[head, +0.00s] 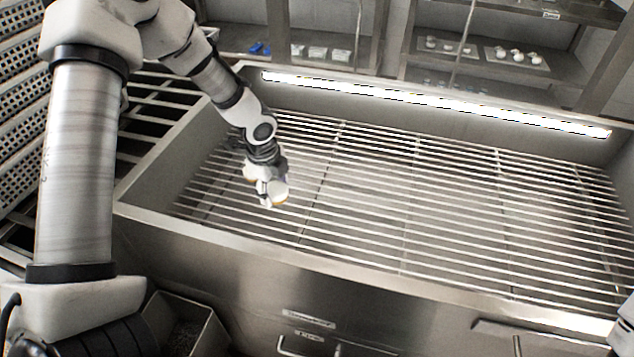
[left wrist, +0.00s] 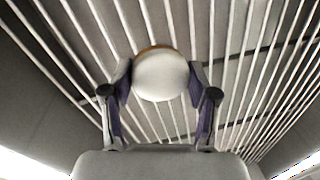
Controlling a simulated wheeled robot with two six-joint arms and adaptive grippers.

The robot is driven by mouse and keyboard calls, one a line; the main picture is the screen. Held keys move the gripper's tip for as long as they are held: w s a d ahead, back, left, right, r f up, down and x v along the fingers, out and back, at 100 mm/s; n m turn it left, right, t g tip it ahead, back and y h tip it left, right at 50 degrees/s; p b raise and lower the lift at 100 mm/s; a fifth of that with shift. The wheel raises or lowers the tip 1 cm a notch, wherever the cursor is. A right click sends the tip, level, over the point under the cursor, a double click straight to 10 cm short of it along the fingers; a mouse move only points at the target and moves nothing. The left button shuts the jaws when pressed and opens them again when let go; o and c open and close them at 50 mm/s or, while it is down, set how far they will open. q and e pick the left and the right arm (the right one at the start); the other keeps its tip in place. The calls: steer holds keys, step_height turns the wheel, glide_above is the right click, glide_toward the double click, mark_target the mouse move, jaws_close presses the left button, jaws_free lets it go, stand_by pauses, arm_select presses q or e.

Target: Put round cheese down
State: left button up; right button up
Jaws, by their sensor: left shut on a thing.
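The round cheese (left wrist: 161,76) is a pale, rounded piece with a brownish edge, held between the two fingers of my left gripper (left wrist: 160,88) in the left wrist view. In the head view the cheese (head: 279,190) is small at the end of my left arm, and my left gripper (head: 268,188) is over the left part of the metal grate (head: 400,210). The grate bars show behind the cheese. I cannot tell whether the cheese touches the bars. My right gripper is not in view; only a bit of white arm shows at the lower right edge.
The grate lies inside a steel basin with raised walls (head: 175,190) and a bright light strip (head: 430,104) along the back. The grate's middle and right are bare. Shelves behind hold trays (head: 517,58) with small pale items. Perforated baskets (head: 20,110) stand at the left.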

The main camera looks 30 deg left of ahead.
arm_select(q)
glide_above(300, 177)
steer(key=shift+s+f+p, duration=0.3)
steer(key=shift+s+f, duration=0.15)
steer(key=shift+f, duration=0.15)
steer(key=shift+w+f, duration=0.2)
steer(key=shift+w, duration=0.15)
steer(key=shift+f, duration=1.7)
steer(key=o, duration=1.3)
step_height(300, 177, up, 12)
steer(key=s, duration=0.1)
steer(key=shift+s, duration=0.35)
